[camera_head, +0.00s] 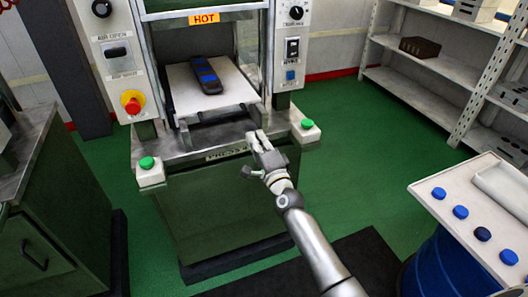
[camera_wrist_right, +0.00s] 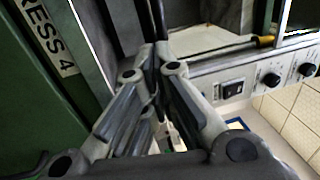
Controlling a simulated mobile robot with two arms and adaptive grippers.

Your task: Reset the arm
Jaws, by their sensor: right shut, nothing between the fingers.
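My right arm (camera_head: 312,240) reaches up from the lower right in the head view. Its gripper (camera_head: 257,139) is at the front edge of the press (camera_head: 215,205), in front of the white plate (camera_head: 232,92). The fingers are shut with nothing between them. In the right wrist view the gripper (camera_wrist_right: 160,58) shows close up, fingertips together, with the press front and its label (camera_wrist_right: 48,38) beside it. A dark mould (camera_head: 195,75) with blue inserts lies on the white plate, apart from the gripper. My left gripper is not in view.
A shelf (camera_head: 415,95) stands behind. Green floor is open between.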

